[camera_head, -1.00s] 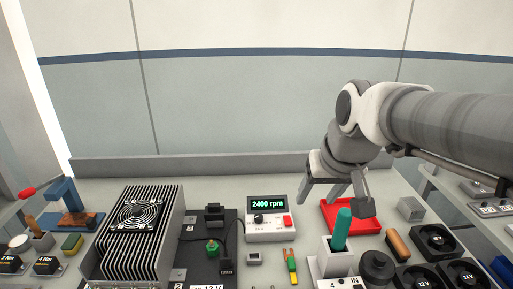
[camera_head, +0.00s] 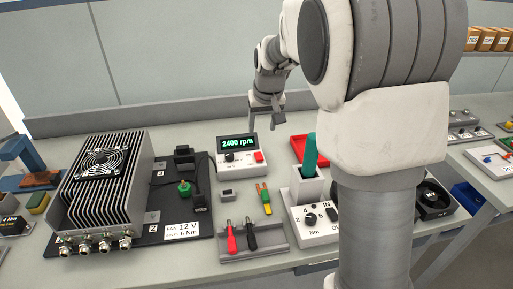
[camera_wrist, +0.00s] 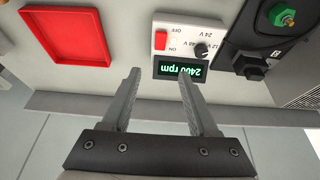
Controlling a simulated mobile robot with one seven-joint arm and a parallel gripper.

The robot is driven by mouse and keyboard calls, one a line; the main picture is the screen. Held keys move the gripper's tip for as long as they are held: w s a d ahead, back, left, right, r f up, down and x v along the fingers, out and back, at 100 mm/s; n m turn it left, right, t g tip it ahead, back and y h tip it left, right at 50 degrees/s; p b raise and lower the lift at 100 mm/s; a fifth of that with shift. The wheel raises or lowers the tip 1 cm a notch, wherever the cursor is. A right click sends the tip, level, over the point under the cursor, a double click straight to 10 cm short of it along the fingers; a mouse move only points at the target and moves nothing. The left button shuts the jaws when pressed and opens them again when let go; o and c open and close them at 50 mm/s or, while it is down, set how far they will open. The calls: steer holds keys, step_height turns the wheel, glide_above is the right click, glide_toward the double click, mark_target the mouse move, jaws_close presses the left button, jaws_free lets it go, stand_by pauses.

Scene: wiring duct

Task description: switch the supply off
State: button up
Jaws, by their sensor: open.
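The supply (camera_head: 238,168) is a small white box with a dark display reading 2400 rpm, a black knob and a red switch (camera_head: 259,157). It stands toward the back of the bench. In the wrist view the supply (camera_wrist: 187,38) is upside down, with its red switch (camera_wrist: 161,40) beside ON and OFF marks; which way the switch is tipped I cannot tell. My gripper (camera_head: 267,118) is open and empty, above and just behind the supply. In the wrist view its fingers (camera_wrist: 159,75) spread in front of the display, apart from the switch.
A red tray (camera_wrist: 68,45) lies beside the supply. A finned fan unit (camera_head: 110,185) and a black board (camera_head: 180,228) stand left. A grey holder (camera_head: 245,252) with red and black handles is in front. My arm hides part of the right side.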

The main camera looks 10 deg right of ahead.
mark_target(258, 153)
steer(key=b+x, duration=0.1)
steer(key=x, duration=1.3)
steer(key=shift+s, duration=0.1)
jaws_close()
